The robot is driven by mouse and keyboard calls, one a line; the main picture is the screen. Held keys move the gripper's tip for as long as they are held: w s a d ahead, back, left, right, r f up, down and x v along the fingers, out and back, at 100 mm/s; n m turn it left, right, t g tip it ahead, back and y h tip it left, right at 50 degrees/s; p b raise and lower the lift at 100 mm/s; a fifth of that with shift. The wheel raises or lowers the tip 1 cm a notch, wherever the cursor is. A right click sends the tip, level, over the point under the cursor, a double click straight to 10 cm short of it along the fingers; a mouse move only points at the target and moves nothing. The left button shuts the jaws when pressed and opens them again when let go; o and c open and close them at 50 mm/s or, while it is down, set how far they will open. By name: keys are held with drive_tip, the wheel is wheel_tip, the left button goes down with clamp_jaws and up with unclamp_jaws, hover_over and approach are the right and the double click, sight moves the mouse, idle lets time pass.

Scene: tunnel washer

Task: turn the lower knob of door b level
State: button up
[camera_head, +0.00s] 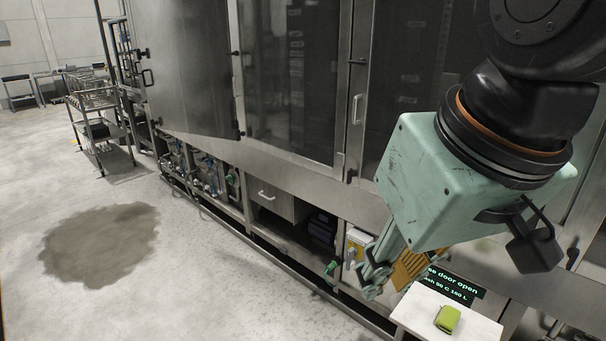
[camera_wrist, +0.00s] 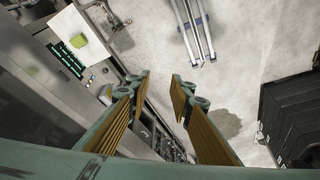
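A tall steel machine has a glass door (camera_head: 290,80) in the middle of the head view, with a bar handle (camera_head: 356,109) at its right edge. A small dark knob (camera_head: 356,61) sits above this handle, and another small dark fitting (camera_head: 350,175) sits below it. No door letters are readable, so I cannot tell which is door b. The lower fitting is too small to tell its angle. My gripper (camera_head: 375,275) is low in front of the machine, right of and below that fitting, pointing downward. The wrist view shows its fingers (camera_wrist: 161,84) apart and empty.
A steel door (camera_head: 185,65) stands at the left. A display (camera_head: 455,284) reads partly "door open". A white shelf (camera_head: 425,318) holds a green object (camera_head: 447,319). A cart (camera_head: 95,110) stands at far left.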

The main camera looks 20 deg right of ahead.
drive_tip(key=w+a+r+t+y, duration=0.1)
drive_tip(key=w+a+r, duration=0.1)
drive_tip(key=w, duration=0.8)
drive_tip(key=w+a+r+t, duration=0.1)
drive_tip(key=w+r, duration=0.1)
drive_tip(key=w, duration=0.7)
drive_tip(key=w+d+m+t+h, duration=0.1)
drive_tip(key=w+d+m+t, duration=0.15)
drive_tip(key=w, duration=1.75)
drive_tip(key=w+d+m+t+h, duration=0.1)
drive_tip(key=w+m+t, duration=0.15)
drive_tip(key=w, duration=1.85)
drive_tip(key=w+d+f+m+t+h, duration=0.1)
drive_tip(key=w+d+f+h, duration=0.2)
drive_tip(key=w+d+f, duration=0.4)
drive_tip(key=w+d+f+m+t+h, duration=0.1)
drive_tip(key=w+d+f+m+h, duration=0.15)
drive_tip(key=w+f, duration=0.55)
drive_tip(key=d+f+m+g+h, duration=0.1)
drive_tip(key=d+f+h, duration=0.3)
drive_tip(key=f, duration=0.5)
drive_tip(key=d+f+m+g+h+p, duration=0.1)
drive_tip(key=d+f+h, duration=0.4)
drive_tip(key=f, duration=0.5)
drive_tip(key=shift+w+d+m+g, duration=0.3)
drive_tip(key=shift+d+m+g, duration=0.4)
drive_tip(key=shift+d, duration=0.55)
drive_tip(key=shift+w+d, duration=0.1)
